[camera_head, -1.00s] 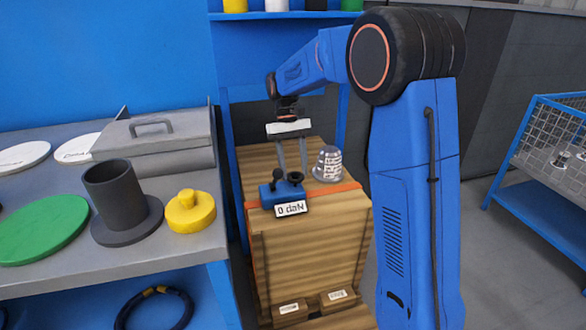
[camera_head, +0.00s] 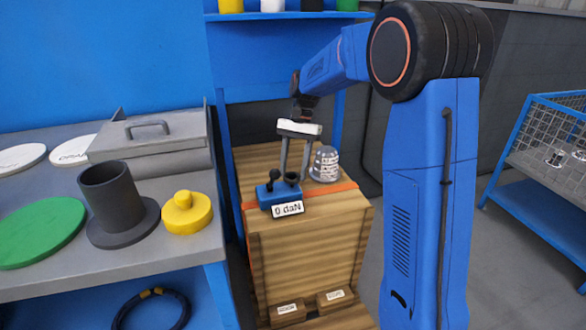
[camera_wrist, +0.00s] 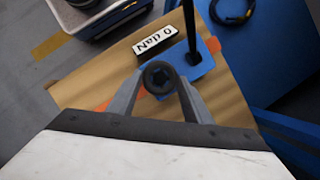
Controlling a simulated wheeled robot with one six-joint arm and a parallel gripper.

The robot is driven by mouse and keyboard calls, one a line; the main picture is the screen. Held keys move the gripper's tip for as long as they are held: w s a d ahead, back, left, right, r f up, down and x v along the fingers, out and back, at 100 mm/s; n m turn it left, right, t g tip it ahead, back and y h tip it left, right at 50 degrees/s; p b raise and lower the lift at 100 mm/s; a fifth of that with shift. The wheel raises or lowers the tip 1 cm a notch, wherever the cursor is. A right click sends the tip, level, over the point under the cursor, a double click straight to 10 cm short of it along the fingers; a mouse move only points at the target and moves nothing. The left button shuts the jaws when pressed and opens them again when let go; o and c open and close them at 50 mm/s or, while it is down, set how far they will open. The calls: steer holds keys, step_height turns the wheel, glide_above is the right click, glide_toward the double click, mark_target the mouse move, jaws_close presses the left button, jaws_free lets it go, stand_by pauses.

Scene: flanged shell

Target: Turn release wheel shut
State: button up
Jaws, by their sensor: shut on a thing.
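A blue tensioner (camera_head: 268,194) with a white "0 daN" label (camera_head: 288,209) sits on top of a wooden crate (camera_head: 310,245), on an orange strap. Its black round release wheel (camera_head: 292,178) stands at its right side, and a black lever with a ball end (camera_head: 273,176) stands left of it. My gripper (camera_head: 294,172) points down and is shut on the wheel. In the wrist view the wheel (camera_wrist: 158,78) shows between my two fingertips (camera_wrist: 158,84), with the blue body (camera_wrist: 203,62) and lever (camera_wrist: 190,35) beyond. The wheel's lower part is hidden.
A clear ribbed dome (camera_head: 325,164) stands on the crate, close right of my gripper. A grey bench (camera_head: 150,255) at left holds a dark flanged cylinder (camera_head: 112,195), a yellow knobbed disc (camera_head: 187,212) and a grey lidded box (camera_head: 150,145). A blue mesh cart (camera_head: 540,195) stands at right.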

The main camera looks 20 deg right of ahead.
steer(key=shift+m, duration=0.3)
steer(key=o, duration=1.1)
steer(key=shift+c, duration=0.2)
steer(key=v, duration=1.2)
steer(key=shift+s+d, duration=0.1)
steer(key=shift+s, duration=0.05)
